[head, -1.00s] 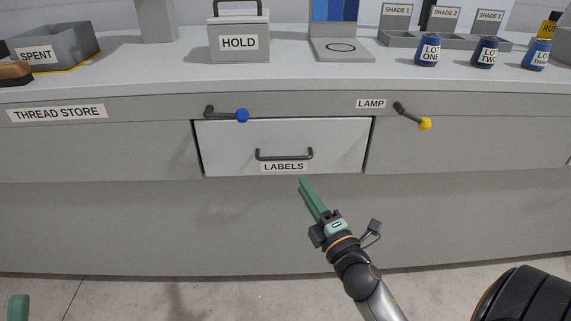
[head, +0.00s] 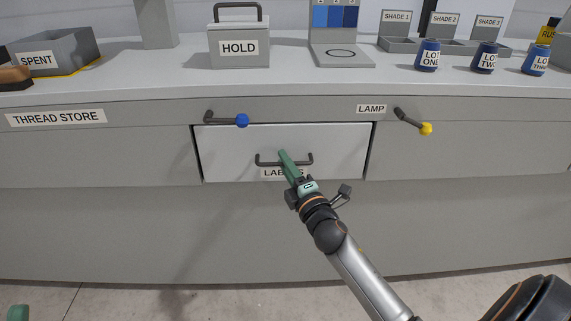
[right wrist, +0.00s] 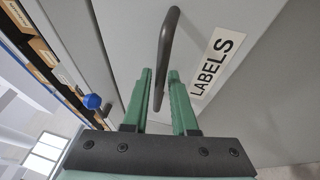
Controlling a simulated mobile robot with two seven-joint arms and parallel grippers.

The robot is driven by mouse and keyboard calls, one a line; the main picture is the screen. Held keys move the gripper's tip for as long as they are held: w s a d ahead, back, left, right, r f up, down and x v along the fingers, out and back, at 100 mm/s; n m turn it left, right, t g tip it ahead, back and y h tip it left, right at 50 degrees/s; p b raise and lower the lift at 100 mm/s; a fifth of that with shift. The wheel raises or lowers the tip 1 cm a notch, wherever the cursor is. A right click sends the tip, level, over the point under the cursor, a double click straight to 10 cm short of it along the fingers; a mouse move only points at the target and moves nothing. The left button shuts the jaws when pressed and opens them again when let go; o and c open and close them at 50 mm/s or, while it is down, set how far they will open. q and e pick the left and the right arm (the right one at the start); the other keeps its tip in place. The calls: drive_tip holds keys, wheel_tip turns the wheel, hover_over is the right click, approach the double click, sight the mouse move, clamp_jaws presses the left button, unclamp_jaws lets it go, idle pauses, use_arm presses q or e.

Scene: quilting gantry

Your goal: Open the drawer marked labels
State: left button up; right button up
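The white drawer (head: 340,145) marked LABELS sits in the grey cabinet front and looks shut. Its dark bar handle (head: 305,159) also shows in the right wrist view (right wrist: 167,45). My right gripper (head: 282,153) is at the handle and partly covers the LABELS plate. In the right wrist view my green right fingers (right wrist: 160,72) are apart, with the handle running between their tips; contact is not clear. Only a green piece of my left gripper (head: 18,313) shows at the lower left, so its state is hidden.
A lever with a blue knob (head: 242,120) lies level at the drawer's upper left edge. A tilted lever with a yellow knob (head: 426,128) is right of the drawer, near the LAMP plate. The HOLD box (head: 240,48) stands on the worktop above. The space before the cabinet is clear.

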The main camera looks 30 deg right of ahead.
drive_tip(key=shift+c, duration=0.2)
clamp_jaws()
idle(1.1)
